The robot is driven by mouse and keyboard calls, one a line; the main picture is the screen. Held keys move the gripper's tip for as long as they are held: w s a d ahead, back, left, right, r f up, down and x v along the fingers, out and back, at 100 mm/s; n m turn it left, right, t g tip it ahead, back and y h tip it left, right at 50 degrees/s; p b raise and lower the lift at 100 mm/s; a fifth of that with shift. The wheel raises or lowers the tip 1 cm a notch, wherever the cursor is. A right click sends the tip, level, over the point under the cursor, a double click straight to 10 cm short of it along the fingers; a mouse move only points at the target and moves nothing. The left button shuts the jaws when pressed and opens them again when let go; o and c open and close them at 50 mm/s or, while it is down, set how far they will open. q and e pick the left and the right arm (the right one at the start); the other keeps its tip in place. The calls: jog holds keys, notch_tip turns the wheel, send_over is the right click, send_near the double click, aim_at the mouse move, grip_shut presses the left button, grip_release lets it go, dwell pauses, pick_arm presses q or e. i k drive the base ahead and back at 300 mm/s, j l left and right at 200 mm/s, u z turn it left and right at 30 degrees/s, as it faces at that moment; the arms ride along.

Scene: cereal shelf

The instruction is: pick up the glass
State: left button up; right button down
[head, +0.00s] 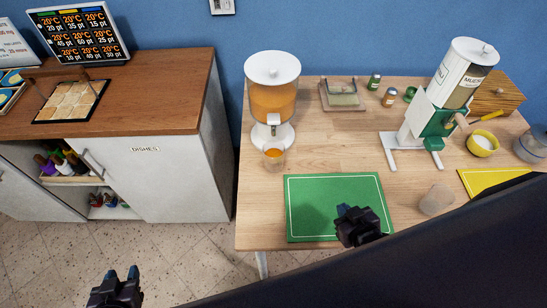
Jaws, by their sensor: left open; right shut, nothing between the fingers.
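A small clear glass (273,158) with orange liquid in it stands on the wooden table, just under the spout of a juice dispenser (272,95). My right gripper (347,211) is shut and empty over the front right part of a green mat (310,205), to the right of the glass and nearer to me. My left gripper (122,274) is open and empty, low at the bottom left over the floor, well away from the glass.
A white and green muesli dispenser (448,95) stands on the right of the table (262,230), by a yellow bowl (482,143). Small jars (374,81) stand at the back. A dishes cabinet (160,180) is at left. The table left of the mat is clear.

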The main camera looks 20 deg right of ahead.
aim_at(274, 150)
jog(key=j+z, duration=0.15)
jog(key=z, duration=0.4)
jog(key=i+j+z, duration=0.1)
jog(key=j+z, duration=0.15)
jog(key=j, duration=0.15)
jog(key=j+z, duration=0.25)
jog(key=j, duration=0.15)
jog(key=j+z, duration=0.1)
jog(key=j, duration=0.95)
jog(key=k+j+z, duration=0.15)
jog(key=j, duration=0.9)
jog(key=i+j, duration=0.05)
